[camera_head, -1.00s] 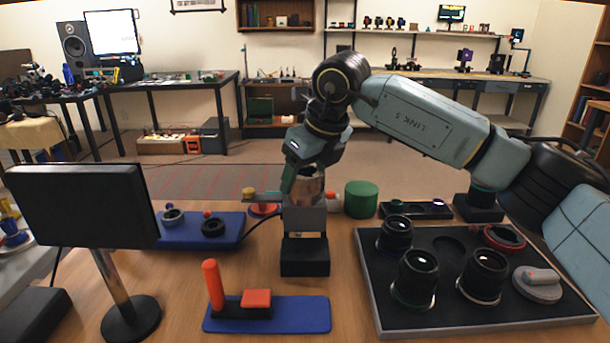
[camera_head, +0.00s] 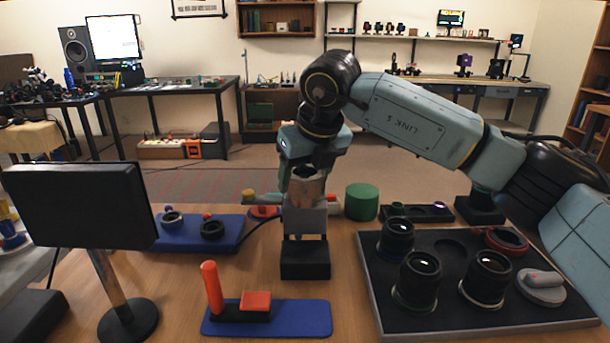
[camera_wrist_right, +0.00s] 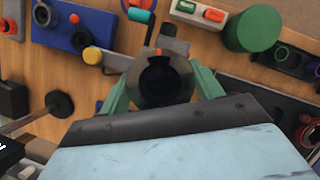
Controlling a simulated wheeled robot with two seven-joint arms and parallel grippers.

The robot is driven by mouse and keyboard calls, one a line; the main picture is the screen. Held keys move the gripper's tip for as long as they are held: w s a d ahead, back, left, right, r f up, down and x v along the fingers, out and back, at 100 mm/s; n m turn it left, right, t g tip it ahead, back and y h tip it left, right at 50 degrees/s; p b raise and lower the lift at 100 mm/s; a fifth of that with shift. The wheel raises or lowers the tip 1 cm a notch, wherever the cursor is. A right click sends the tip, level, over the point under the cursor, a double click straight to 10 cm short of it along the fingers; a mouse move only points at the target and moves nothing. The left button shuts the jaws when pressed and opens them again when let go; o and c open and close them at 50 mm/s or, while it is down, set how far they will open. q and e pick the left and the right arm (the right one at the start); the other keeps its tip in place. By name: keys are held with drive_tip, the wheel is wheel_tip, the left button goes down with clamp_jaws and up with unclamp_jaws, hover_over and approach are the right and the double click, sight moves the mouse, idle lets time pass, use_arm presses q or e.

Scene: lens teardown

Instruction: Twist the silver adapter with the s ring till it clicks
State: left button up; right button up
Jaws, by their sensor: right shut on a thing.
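The silver adapter (camera_head: 304,190) is a metallic cylinder on top of a grey stand with a black base (camera_head: 305,258), in the middle of the head view. My right gripper (camera_head: 303,174) reaches down over it from above. In the right wrist view its green fingers lie on both sides of the round, hollow adapter (camera_wrist_right: 162,90), shut on it. A small orange-red mark shows on the adapter's rim there. I cannot make out the s ring as a separate part. My left gripper is not in view.
A black tray (camera_head: 455,323) with lenses and a red ring stands at right. A green cylinder (camera_head: 361,202) is behind. A blue mat (camera_head: 300,318) with a red handle lies in front, a blue tray (camera_head: 184,240) at left, and a monitor (camera_head: 82,205) at far left.

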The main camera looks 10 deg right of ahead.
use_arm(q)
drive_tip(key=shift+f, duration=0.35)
use_arm(e)
drive_tip(key=shift+m+h, duration=0.5)
drive_tip(key=shift+m, duration=0.8)
use_arm(q)
drive_tip(key=shift+b, duration=0.3)
use_arm(e)
drive_tip(key=shift+m+h, duration=0.3)
drive_tip(key=shift+m, duration=0.3)
drive_tip(key=shift+c, duration=1.4)
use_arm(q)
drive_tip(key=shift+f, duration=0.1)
use_arm(e)
drive_tip(key=o, duration=1.4)
